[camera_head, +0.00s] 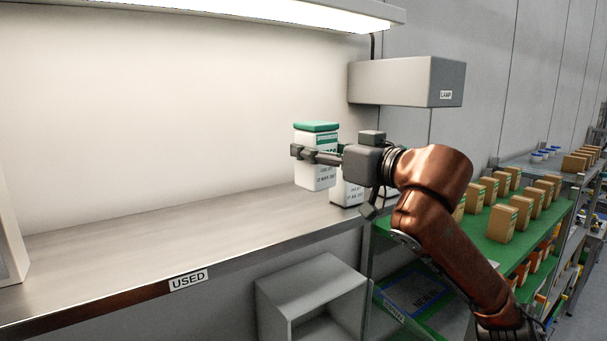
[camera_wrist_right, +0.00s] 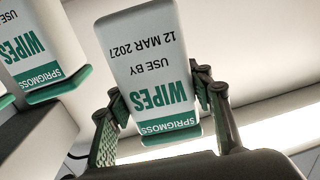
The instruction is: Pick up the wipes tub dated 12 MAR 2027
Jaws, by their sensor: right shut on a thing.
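My right gripper (camera_head: 318,156) is shut on a white wipes tub (camera_head: 315,178) with a green lid. One finger crosses the tub's front in the head view. In the right wrist view the fingers (camera_wrist_right: 158,88) grip both sides of the same tub (camera_wrist_right: 150,60), and its label reads upside down "USE BY 12 MAR 2027". The tub is upright and appears raised above the steel shelf (camera_head: 180,240). Another tub (camera_head: 347,193) stands on the shelf just behind to the right, partly hidden by my gripper. My left gripper is not in view.
A further white tub (camera_head: 388,193) is mostly hidden behind my right arm. A grey box marked LAMP (camera_head: 405,82) juts from the wall above. The shelf left of the tubs is clear, with a USED label (camera_head: 188,281) on its edge. A grey bin (camera_head: 312,290) sits below.

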